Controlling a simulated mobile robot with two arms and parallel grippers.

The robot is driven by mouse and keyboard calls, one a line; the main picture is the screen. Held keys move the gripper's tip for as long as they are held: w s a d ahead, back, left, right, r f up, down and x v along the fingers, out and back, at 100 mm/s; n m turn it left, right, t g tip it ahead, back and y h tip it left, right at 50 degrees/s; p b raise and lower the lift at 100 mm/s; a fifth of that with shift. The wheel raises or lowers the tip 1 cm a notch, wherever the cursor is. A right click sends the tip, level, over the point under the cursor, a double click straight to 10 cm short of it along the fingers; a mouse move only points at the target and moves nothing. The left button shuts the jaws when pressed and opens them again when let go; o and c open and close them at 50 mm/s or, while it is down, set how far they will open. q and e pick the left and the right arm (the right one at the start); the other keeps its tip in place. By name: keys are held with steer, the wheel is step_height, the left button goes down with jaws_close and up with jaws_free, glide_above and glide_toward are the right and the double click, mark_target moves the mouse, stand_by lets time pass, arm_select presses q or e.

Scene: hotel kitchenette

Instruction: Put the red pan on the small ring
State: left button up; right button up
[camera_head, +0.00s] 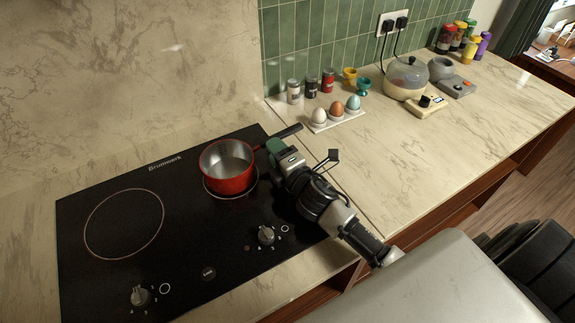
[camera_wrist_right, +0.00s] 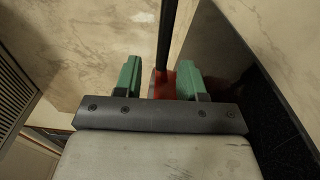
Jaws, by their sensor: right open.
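The red pan (camera_head: 228,178) sits upright on the black cooktop, over the small ring (camera_head: 232,198). The ring's front edge shows below the pan; the rest is hidden under it. The pan's dark handle (camera_head: 285,136) points to the back right, past the cooktop's edge. My right gripper (camera_head: 277,147) is at the handle, close to the pan's right side. My left gripper is not in view.
The large ring (camera_head: 124,224) at left is empty. Knobs (camera_head: 266,235) line the cooktop's front. An egg tray (camera_head: 337,122) and spice jars (camera_head: 293,91) stand behind right of the handle. An egg cooker (camera_head: 405,78) is farther right. The counter's right middle is clear.

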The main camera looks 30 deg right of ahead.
steer(key=s, duration=0.5)
steer(key=shift+s+d+b, duration=0.2)
steer(key=shift+s+b, duration=0.15)
steer(key=shift+b, duration=0.05)
